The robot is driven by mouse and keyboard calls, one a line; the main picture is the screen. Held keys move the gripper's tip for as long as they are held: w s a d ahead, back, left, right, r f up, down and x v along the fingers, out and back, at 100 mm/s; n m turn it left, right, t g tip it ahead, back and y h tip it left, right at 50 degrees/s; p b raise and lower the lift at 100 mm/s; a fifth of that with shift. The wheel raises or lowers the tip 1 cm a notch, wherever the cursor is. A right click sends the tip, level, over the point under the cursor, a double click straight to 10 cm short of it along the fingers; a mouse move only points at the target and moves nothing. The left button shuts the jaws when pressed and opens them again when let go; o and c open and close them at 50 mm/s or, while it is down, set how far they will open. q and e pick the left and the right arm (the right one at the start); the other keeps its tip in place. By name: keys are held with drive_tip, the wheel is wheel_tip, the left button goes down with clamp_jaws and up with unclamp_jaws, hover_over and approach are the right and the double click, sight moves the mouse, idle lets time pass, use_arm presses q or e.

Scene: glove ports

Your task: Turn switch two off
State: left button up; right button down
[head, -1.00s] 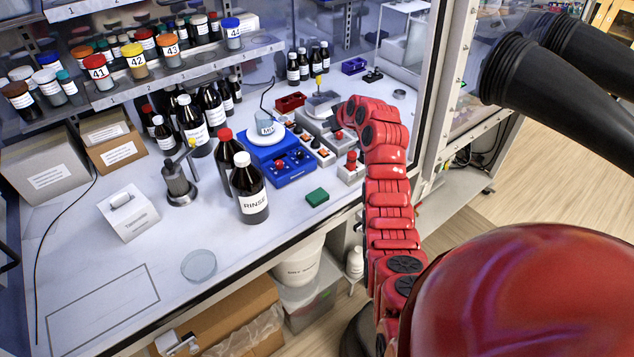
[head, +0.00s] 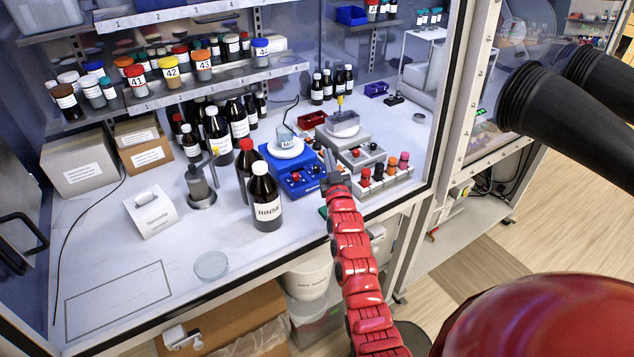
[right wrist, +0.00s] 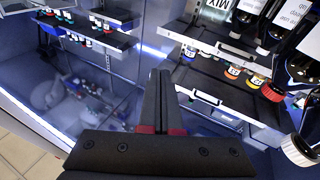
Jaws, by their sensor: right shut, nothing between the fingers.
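In the head view my right gripper (head: 329,162) is shut and empty over the bench, between the blue stirrer (head: 291,178) and the grey stirrer (head: 362,158). A small row of white switches with orange parts, seen there a second ago, is now largely hidden behind this gripper. I cannot read any switch number or tell which is switch two. Contact with a switch cannot be judged. The right wrist view shows the closed fingers (right wrist: 160,76) with no switch in front of them. My left gripper is not in view.
A grey unit with red, orange and pink knobs (head: 391,166) stands right of the gripper. The RINSE bottle (head: 265,205) stands to its left, and a red tray (head: 313,120) behind. Shelves of jars (head: 172,77) hang above.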

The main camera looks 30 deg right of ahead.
drive_tip(key=s+a+r+t, duration=0.2)
drive_tip(key=s+a+t, duration=0.3)
drive_tip(key=s+a, duration=0.4)
drive_tip(key=shift+s+r, duration=0.35)
drive_tip(key=shift+s, duration=0.25)
